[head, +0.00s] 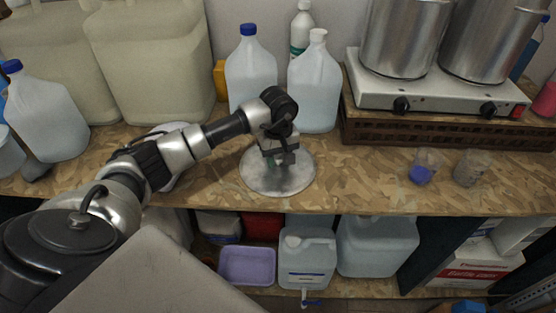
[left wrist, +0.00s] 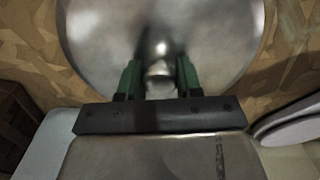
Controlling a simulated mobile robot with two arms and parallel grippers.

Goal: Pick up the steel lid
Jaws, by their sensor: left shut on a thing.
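The steel lid (head: 257,184) is a round grey metal disc on the wooden worktop, near its front edge, in the head view. My left gripper (head: 279,158) is over the lid's middle, pointing down. In the left wrist view the lid (left wrist: 105,42) fills the upper middle, and the green-tipped fingers of my left gripper (left wrist: 160,80) stand on both sides of its shiny knob (left wrist: 160,70). The gripper is shut on the knob. I cannot tell whether the lid is raised off the worktop. My right gripper is not in view.
Clear jugs (head: 314,85) stand close behind the lid. A hot plate (head: 440,95) with two steel pots (head: 405,38) is at the right. Two small cups (head: 422,168) stand on the worktop's right part. A lower shelf holds a purple tub (head: 247,266) and a jug (head: 306,258).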

